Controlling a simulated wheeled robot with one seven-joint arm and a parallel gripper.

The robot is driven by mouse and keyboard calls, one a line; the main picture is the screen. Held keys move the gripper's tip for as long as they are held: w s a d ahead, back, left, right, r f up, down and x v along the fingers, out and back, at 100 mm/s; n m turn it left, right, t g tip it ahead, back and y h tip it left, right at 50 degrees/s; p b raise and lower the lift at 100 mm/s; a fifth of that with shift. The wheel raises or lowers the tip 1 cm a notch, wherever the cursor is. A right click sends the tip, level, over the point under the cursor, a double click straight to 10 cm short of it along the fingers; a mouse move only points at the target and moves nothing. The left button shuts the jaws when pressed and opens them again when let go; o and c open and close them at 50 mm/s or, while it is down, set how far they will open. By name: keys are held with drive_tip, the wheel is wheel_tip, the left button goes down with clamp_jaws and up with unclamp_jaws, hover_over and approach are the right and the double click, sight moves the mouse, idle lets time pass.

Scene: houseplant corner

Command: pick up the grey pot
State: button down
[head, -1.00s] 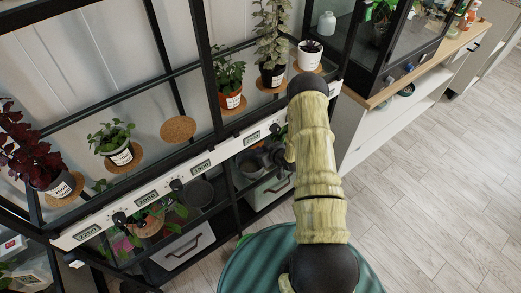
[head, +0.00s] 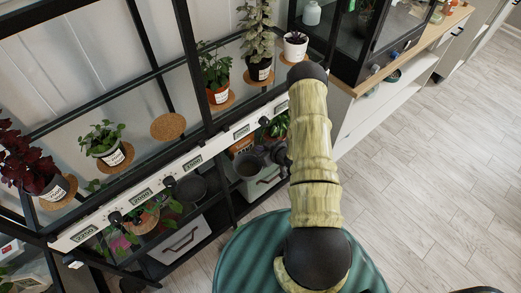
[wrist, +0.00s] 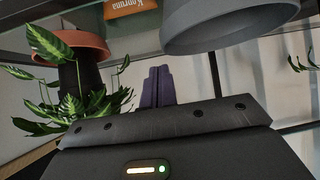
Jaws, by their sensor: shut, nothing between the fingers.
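In the wrist view the grey pot (wrist: 228,28) shows large at the top, cut off by the frame edge. My gripper's dark fingers (wrist: 155,88) are together with nothing between them. They are apart from the pot, which lies above and to the right of them in that picture.
An orange bag marked Koruna (wrist: 130,7) and a terracotta pot (wrist: 68,42) with a leafy plant are close by. The rack's white labelled rail (head: 160,189) runs above. Floor at right is clear.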

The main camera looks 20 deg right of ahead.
drive_tip(key=s+d, duration=0.4)
drive_tip(key=s, duration=0.7)
drive_tip(key=shift+d+r, duration=0.25)
drive_tip(key=shift+r, duration=0.1)
